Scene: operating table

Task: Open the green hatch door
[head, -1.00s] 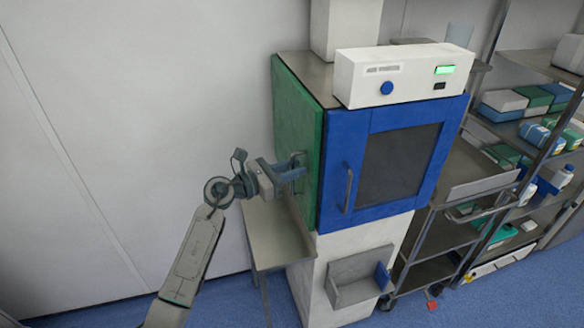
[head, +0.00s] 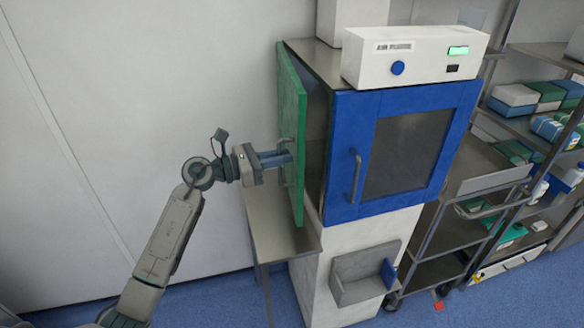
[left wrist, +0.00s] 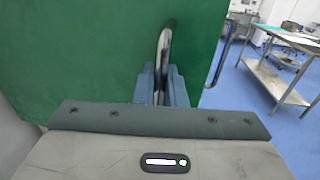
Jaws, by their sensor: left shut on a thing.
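The green hatch door (head: 291,120) on the left side of the cabinet stands partly open, with a dark gap between it and the cabinet body. My left gripper (head: 284,160) is at the door's outer face and is shut on its metal handle. In the left wrist view the handle (left wrist: 163,50) rises from between the two fingers (left wrist: 161,85), with the green door (left wrist: 80,50) filling the left and middle. The handle's lower part is hidden by the fingers. My right gripper is not in view.
The cabinet's blue front door (head: 345,150) is shut, with its own handle. A steel side table (head: 270,222) stands below the green door. A cart (head: 480,170) and shelves with boxes stand to the right. A white wall is on the left.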

